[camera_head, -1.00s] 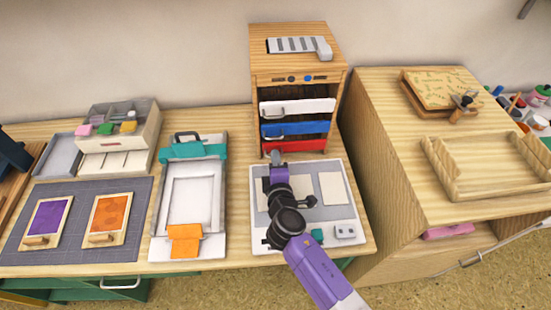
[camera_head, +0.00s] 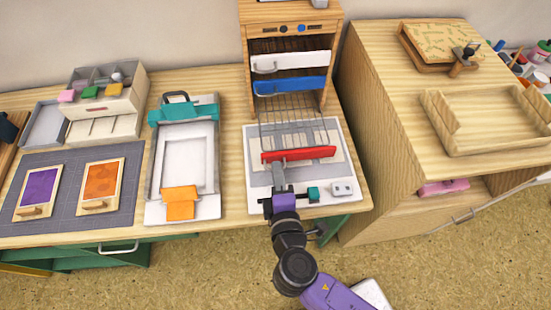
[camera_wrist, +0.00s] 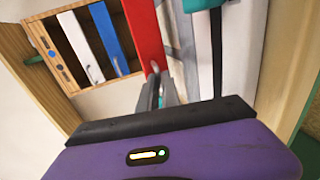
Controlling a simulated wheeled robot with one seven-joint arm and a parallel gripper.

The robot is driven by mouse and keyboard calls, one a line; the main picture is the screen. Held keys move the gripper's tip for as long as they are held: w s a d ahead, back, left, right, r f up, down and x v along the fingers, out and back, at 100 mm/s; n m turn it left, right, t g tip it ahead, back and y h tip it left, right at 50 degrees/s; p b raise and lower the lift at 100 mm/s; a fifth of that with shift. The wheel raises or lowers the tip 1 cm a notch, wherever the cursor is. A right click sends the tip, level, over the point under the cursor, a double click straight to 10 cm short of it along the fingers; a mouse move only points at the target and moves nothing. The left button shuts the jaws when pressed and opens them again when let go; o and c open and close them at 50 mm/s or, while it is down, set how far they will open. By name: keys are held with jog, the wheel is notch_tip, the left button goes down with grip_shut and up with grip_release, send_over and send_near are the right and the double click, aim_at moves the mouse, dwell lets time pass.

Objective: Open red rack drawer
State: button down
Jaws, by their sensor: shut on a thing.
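The red rack drawer (camera_head: 310,153) is pulled far out of the wooden rack (camera_head: 243,70), its wire rack stretching back to the cabinet over the white board. My gripper (camera_head: 278,172) is at the left part of the red front, shut on its handle, which the fingers mostly hide. In the wrist view the red front (camera_wrist: 142,35) stands just beyond my fingers (camera_wrist: 160,92), with the handle between them. The white drawer (camera_head: 300,61) and the blue drawer (camera_head: 300,86) above are in the rack.
A white board with pale sheets (camera_head: 258,179) lies under the drawer. A white press frame with teal and orange clamps (camera_head: 158,205) is on the left. A wooden cabinet (camera_head: 385,150) stands close on the right. The table's front edge is near my gripper.

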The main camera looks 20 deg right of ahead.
jog(key=shift+s, duration=0.2)
jog(key=c, duration=1.6)
grip_release()
jog(key=shift+a, duration=0.1)
jog(key=b+v, duration=0.1)
jog(key=v, duration=0.7)
jog(key=shift+w, duration=0.1)
